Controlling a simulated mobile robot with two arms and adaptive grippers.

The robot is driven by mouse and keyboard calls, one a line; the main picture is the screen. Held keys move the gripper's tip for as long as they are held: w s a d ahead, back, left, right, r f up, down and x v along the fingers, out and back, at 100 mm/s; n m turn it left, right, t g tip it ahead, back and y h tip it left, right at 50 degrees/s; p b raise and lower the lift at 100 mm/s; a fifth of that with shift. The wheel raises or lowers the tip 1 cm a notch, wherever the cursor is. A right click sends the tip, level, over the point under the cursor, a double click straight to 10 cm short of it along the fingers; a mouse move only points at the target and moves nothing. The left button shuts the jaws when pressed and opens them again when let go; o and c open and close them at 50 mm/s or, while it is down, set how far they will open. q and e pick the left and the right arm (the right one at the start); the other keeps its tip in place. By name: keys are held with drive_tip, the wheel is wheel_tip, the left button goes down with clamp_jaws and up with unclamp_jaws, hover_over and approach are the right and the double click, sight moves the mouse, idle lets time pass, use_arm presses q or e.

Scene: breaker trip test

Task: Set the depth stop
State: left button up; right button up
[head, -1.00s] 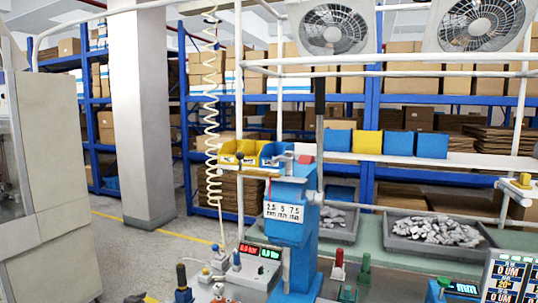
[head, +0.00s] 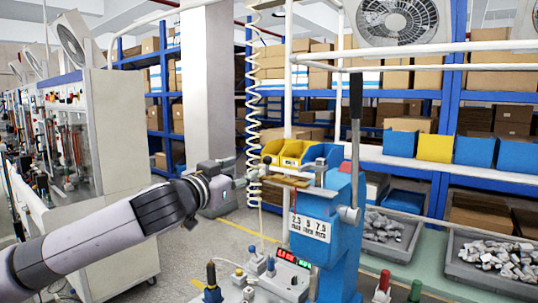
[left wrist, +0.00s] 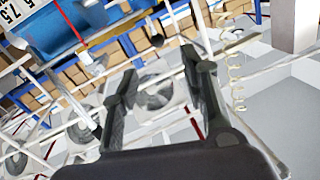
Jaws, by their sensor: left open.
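The blue press (head: 338,262) stands right of centre in the head view. Its white plate (head: 310,228) carries the marks 2.5, 5 and 7.5. A lever with a black handle (head: 355,95) stands upright on its right side. I cannot tell which part is the depth stop or where it is set. My left gripper (head: 243,171) is open and empty, in the air left of the press head and apart from it. In the left wrist view the open fingers (left wrist: 158,66) have nothing between them; the blue press (left wrist: 65,25) shows at upper left. My right gripper is not in view.
Yellow and blue bins (head: 297,153) stand behind the press. A coiled hose (head: 254,100) hangs close to my left gripper. A control box with a red display (head: 286,255) and several knobs are low in front. Grey trays of metal parts (head: 495,258) are at right.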

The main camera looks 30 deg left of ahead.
sight(265, 159)
use_arm(q)
drive_tip(key=w+p, duration=0.1)
drive_tip(key=w, duration=0.3)
drive_tip(key=w+p, duration=0.2)
drive_tip(key=w, duration=0.2)
drive_tip(key=w+a+p, duration=0.1)
drive_tip(key=w+p, duration=0.1)
drive_tip(key=w, duration=0.2)
drive_tip(key=shift+w+r, duration=0.15)
drive_tip(key=shift+w, duration=0.05)
drive_tip(key=shift+w+a+p, duration=0.1)
drive_tip(key=shift+w+p, duration=0.4)
drive_tip(key=shift+w, duration=0.3)
drive_tip(key=shift+f, duration=0.2)
drive_tip(key=shift+c, duration=0.6)
clamp_jaws()
